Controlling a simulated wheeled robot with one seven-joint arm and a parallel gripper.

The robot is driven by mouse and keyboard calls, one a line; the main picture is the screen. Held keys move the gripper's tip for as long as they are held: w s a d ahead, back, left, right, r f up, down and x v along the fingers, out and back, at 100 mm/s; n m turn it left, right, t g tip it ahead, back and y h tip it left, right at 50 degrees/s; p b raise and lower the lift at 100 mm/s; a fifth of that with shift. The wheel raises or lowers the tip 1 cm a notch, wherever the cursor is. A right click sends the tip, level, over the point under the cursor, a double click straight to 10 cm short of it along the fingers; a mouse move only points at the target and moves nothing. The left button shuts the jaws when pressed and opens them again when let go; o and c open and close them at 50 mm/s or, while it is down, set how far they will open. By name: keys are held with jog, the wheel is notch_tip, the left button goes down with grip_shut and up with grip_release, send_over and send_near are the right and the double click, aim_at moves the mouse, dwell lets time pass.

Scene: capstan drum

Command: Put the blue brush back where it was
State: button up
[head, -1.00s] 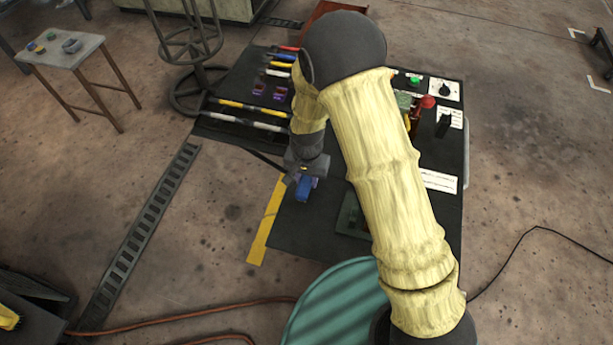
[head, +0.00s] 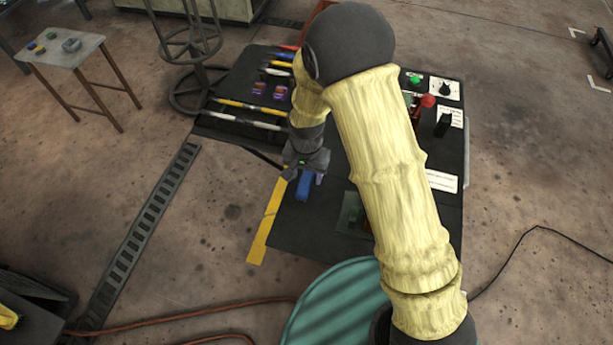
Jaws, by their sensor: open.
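The blue brush (head: 304,186) is a small blue block-like piece on the dark table (head: 310,240), near its left edge beside the yellow strip. Something small and purple shows against its right side. My gripper (head: 303,172) is open, just behind and above the brush, and partly hides its far end. I cannot tell whether the fingers touch it. My pale yellow arm crosses the table from the front right and covers much of its middle.
Several striped bars and tools lie at the table's back left, with small purple pieces (head: 281,90). A red-handled lever (head: 428,101), a green button (head: 415,79) and a black knob stand at the right. A teal drum (head: 330,305) is in front.

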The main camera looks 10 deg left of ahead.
aim_at(307, 178)
notch_tip(307, 178, up, 10)
jog(key=shift+b, duration=0.4)
dwell(0.7)
